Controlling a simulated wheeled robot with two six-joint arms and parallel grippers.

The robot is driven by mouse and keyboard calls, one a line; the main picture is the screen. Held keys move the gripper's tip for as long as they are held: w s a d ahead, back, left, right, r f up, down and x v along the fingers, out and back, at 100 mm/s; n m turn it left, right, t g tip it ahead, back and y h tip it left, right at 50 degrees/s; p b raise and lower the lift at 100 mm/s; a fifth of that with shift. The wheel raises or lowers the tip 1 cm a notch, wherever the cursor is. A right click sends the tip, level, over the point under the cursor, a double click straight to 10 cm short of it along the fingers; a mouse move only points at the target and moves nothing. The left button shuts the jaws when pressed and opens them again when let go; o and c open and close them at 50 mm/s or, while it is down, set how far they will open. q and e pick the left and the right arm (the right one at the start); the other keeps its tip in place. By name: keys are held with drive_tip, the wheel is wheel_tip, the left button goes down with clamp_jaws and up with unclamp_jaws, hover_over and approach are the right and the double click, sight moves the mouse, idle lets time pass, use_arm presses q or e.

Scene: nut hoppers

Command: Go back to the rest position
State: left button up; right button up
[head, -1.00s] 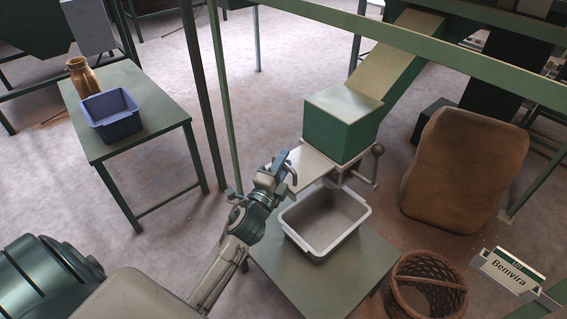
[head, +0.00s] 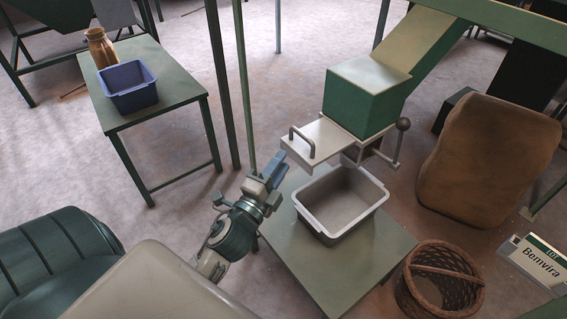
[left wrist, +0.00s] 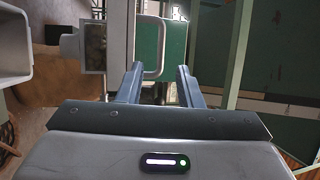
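My left gripper (head: 274,166) is open and empty, short of the pale handle (head: 302,143) on the hopper's slide plate (head: 325,137). In the left wrist view its two fingers (left wrist: 159,82) stand apart, with the loop handle (left wrist: 161,48) ahead of them and nothing held between them. The slide plate sticks out from under the green hopper box (head: 366,98). A grey bin (head: 370,209) stands below it and looks empty. My right gripper is in no view.
The grey bin stands on a small green table (head: 335,282). A wicker basket (head: 440,282) and a brown sack (head: 487,150) are on the right. A blue bin (head: 128,88) and a brown jug (head: 100,47) stand on the left table (head: 172,100). Green posts rise nearby.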

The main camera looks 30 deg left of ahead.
use_arm(q)
drive_tip(key=shift+s, duration=0.1)
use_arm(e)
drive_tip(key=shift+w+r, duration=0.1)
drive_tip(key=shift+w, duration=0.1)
use_arm(q)
drive_tip(key=s+a+f+n+g, duration=0.1)
drive_tip(key=f+n+g, duration=0.2)
drive_tip(key=f, duration=1)
drive_tip(key=s+a+f+n+g+y, duration=0.1)
drive_tip(key=s+a+f+n+g, duration=0.15)
drive_tip(key=f, duration=1.05)
drive_tip(key=a+f+n+g, duration=0.1)
drive_tip(key=f+n+g, duration=0.25)
drive_tip(key=f, duration=0.85)
drive_tip(key=s+d+f+n+g, duration=0.1)
drive_tip(key=s+f+n+g, duration=0.2)
drive_tip(key=s+f, duration=1)
drive_tip(key=s+d+f+n+g+h, duration=0.1)
drive_tip(key=s+f+n+g, duration=0.3)
drive_tip(key=s+f, duration=0.9)
drive_tip(key=s+g, duration=0.2)
drive_tip(key=s, duration=0.1)
drive_tip(key=shift+d+f+g, duration=0.25)
drive_tip(key=shift+f+g, duration=0.15)
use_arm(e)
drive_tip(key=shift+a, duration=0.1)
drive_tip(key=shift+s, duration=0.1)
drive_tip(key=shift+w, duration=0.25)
